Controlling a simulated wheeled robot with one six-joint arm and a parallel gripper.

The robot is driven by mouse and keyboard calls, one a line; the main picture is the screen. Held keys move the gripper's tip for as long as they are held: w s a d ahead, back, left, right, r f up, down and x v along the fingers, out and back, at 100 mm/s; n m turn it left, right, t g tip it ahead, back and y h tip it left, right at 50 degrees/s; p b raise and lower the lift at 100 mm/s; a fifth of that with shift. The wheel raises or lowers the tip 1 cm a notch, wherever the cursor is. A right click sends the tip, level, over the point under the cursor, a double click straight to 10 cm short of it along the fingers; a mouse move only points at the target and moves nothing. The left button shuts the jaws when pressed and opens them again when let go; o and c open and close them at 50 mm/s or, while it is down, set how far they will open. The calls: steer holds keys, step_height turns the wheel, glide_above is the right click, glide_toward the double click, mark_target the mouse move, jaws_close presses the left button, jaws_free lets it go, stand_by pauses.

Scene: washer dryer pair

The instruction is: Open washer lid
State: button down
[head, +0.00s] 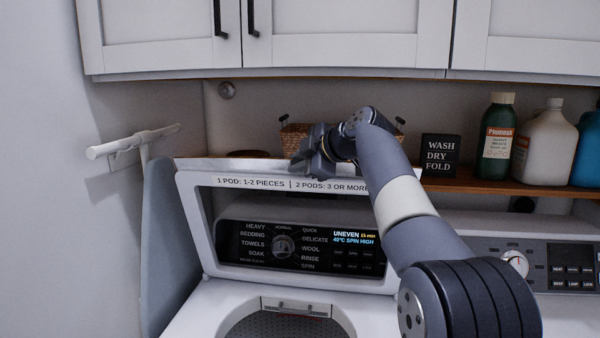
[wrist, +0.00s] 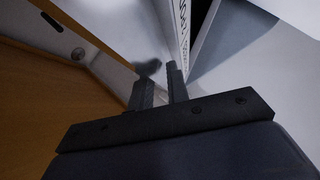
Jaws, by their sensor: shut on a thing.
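The washer lid (head: 186,220) is raised and stands nearly upright, leaning back before the control panel (head: 300,245), which shows through its window. A label with pod counts runs along its upper part. Below it the washer's drum opening (head: 285,328) is uncovered. My gripper (head: 312,160) is at the lid's top edge and shut on it. In the wrist view my gripper's two dark fingers (wrist: 158,88) are close together at the white lid (wrist: 168,25), with the label beside them. The exact contact is dark and partly hidden.
A wooden shelf (head: 465,180) behind holds a basket (head: 295,137), a black sign (head: 440,155) and several bottles (head: 497,140). White cabinets (head: 350,35) hang above. The dryer panel (head: 550,262) is at right. A white wall rack (head: 130,143) is at left.

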steer(key=shift+s+a+b, duration=0.1)
steer(key=shift+s+b, duration=0.25)
steer(key=shift+s, duration=0.05)
steer(key=c, duration=1.4)
jaws_free()
steer(key=shift+f, duration=0.1)
steer(key=b+v, duration=0.1)
steer(key=v, duration=1)
steer(key=shift+b, duration=0.3)
steer(key=shift+f, duration=0.1)
